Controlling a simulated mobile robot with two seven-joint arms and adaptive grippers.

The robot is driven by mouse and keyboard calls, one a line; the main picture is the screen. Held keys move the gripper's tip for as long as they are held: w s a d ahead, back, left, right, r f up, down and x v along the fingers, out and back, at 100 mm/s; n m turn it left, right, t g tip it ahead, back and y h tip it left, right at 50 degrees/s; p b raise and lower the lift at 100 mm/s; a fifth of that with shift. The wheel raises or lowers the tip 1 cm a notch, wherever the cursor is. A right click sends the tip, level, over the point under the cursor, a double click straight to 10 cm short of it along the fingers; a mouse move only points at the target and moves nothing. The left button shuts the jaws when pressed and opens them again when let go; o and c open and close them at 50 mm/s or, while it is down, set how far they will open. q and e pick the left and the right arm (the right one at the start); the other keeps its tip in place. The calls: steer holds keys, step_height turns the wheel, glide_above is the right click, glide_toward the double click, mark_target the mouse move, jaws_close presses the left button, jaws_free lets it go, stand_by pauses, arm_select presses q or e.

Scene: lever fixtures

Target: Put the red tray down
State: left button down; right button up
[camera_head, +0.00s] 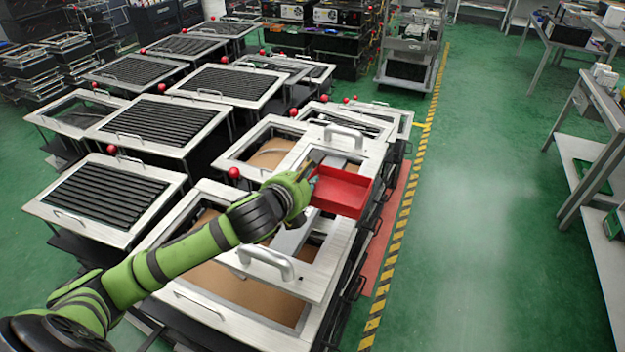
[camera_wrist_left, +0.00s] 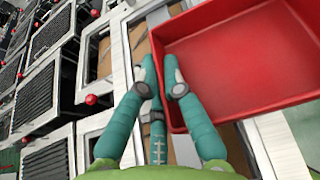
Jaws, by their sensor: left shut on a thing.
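The red tray (camera_head: 341,190) is an open, shallow, empty box at the end of my left arm in the head view. It fills the right of the left wrist view (camera_wrist_left: 245,60). My left gripper (camera_head: 308,178) is shut on the tray's near left wall; its teal fingers (camera_wrist_left: 162,85) show at that wall in the wrist view. The tray is over the silver-framed fixtures; whether it touches them I cannot tell. My right gripper is not in view.
Silver frames with curved handles (camera_head: 266,264) lie under and beside the tray. Several black-slatted fixtures (camera_head: 105,200) with red knobs (camera_head: 234,173) stand to the left. A yellow-black floor stripe (camera_head: 405,205) runs to the right, with open green floor (camera_head: 480,240) beyond.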

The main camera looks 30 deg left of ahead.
arm_select(q)
steer(key=w+a+f, duration=0.2)
steer(key=a, duration=0.1)
steer(key=w+a+f+p, duration=0.1)
steer(key=w+a+f, duration=0.1)
steer(key=a, duration=0.1)
steer(key=w+a+f+p, duration=0.1)
steer(key=w+a+f, duration=0.1)
steer(key=shift+w+a, duration=0.15)
steer(key=shift+a, duration=0.25)
steer(key=shift+f+p, duration=0.3)
steer(key=shift+p, duration=0.1)
step_height(320, 180, down, 2)
steer(key=shift+f+p, duration=0.2)
steer(key=shift+p, duration=0.2)
steer(key=shift+f, duration=0.55)
steer(key=c, duration=1.5)
jaws_free()
steer(key=shift+o, duration=0.6)
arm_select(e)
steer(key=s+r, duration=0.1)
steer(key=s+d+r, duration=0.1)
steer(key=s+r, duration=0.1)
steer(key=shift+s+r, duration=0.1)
